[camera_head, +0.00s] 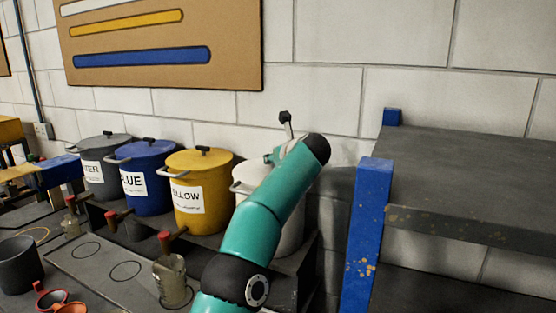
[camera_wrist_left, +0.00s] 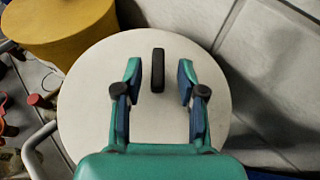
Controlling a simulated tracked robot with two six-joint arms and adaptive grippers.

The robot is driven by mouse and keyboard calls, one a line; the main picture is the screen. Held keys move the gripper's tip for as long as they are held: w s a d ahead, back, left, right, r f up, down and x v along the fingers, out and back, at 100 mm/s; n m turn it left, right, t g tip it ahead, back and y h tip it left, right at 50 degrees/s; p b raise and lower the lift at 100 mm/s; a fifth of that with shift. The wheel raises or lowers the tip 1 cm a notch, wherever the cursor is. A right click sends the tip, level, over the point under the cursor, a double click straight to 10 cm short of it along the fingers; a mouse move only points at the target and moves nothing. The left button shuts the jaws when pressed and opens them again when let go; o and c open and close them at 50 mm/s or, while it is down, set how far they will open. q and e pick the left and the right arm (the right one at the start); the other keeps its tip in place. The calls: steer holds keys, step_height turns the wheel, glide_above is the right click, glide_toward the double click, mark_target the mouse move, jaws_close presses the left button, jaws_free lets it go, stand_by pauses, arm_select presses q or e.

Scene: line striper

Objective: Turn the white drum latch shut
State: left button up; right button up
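The white drum (camera_head: 243,176) stands at the right end of a row of drums, largely hidden behind my teal arm in the head view. In the left wrist view its round white lid (camera_wrist_left: 100,80) fills the middle. The black latch bar (camera_wrist_left: 158,70) stands near the lid's middle, lengthwise up the picture. My left gripper (camera_wrist_left: 159,68) is open above the lid, one finger on each side of the latch with a gap on both sides. In the head view the gripper is mostly hidden behind the arm. My right gripper is not in view.
Yellow (camera_head: 203,160), blue (camera_head: 152,170) and grey (camera_head: 103,150) drums stand to the left. A blue-posted dark shelf (camera_head: 470,165) is close on the right. The block wall (camera_head: 330,90) is behind. Cups, including a glass jar (camera_head: 172,285), stand in front.

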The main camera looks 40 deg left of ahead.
arm_select(q)
steer(key=v, duration=1.2)
steer(key=shift+s+f, duration=0.1)
steer(key=shift+f, duration=0.1)
